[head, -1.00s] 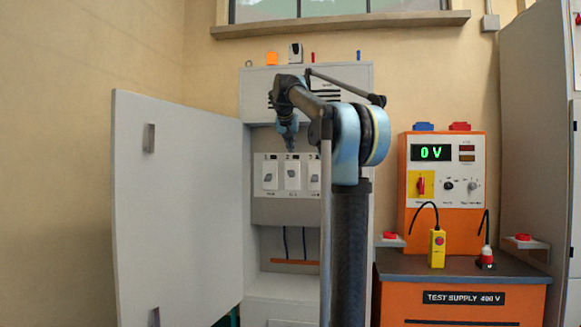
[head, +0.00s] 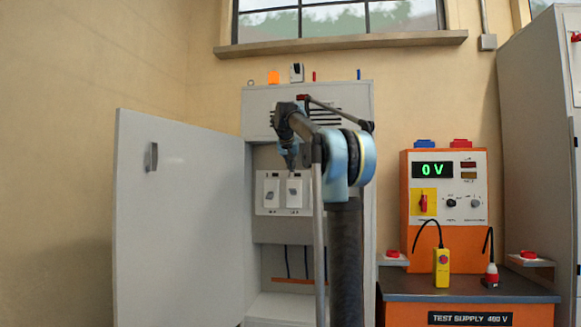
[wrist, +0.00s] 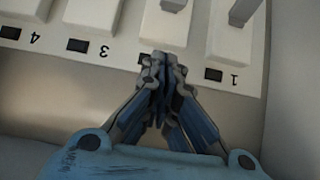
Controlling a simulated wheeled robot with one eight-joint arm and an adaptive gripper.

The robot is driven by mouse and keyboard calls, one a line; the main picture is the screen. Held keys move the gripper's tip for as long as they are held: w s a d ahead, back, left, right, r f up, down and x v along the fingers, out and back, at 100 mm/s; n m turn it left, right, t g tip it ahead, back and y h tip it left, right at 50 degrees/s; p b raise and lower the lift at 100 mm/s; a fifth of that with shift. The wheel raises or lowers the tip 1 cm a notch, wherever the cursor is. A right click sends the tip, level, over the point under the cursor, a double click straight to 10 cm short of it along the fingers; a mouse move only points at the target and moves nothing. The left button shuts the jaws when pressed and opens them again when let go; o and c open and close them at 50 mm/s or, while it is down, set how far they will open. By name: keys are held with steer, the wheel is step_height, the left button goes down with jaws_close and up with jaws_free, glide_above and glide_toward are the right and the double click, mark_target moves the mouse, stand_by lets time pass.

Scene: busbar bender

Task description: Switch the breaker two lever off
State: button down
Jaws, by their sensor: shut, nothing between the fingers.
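The breaker panel (head: 268,210) is inside the open grey cabinet. Breaker two (head: 294,197) is the second white breaker from the left in the head view, its grey lever (head: 294,189) on its face. In the wrist view the panel is upside down. Breaker two (wrist: 167,24) is at the top, with its lever (wrist: 173,5) cut by the frame edge. My gripper (wrist: 160,62) is shut and empty, its fingertips just beside breaker two's edge, over its number label. Contact cannot be told. My gripper also shows in the head view (head: 291,164), above breaker two.
Breaker one (wrist: 234,42) and breaker three (wrist: 94,14) flank breaker two, with breaker four (wrist: 25,8) beyond. The cabinet door (head: 180,220) stands open at left. My arm hides the panel's right part. An orange test supply (head: 440,200) reading 0 V stands right.

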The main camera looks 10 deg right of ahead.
glide_above(293, 191)
steer(key=w, duration=0.2)
steer(key=f, duration=0.3)
steer(key=shift+s+d+f, duration=0.15)
steer(key=shift+d+f, duration=0.05)
steer(key=shift+f, duration=0.1)
steer(key=shift+s+a+f, duration=0.2)
steer(key=shift+s+f, duration=0.5)
steer(key=shift+f, duration=0.2)
steer(key=shift+s+a+f, duration=0.1)
steer(key=shift+s+f, duration=0.15)
steer(key=shift+f, duration=0.55)
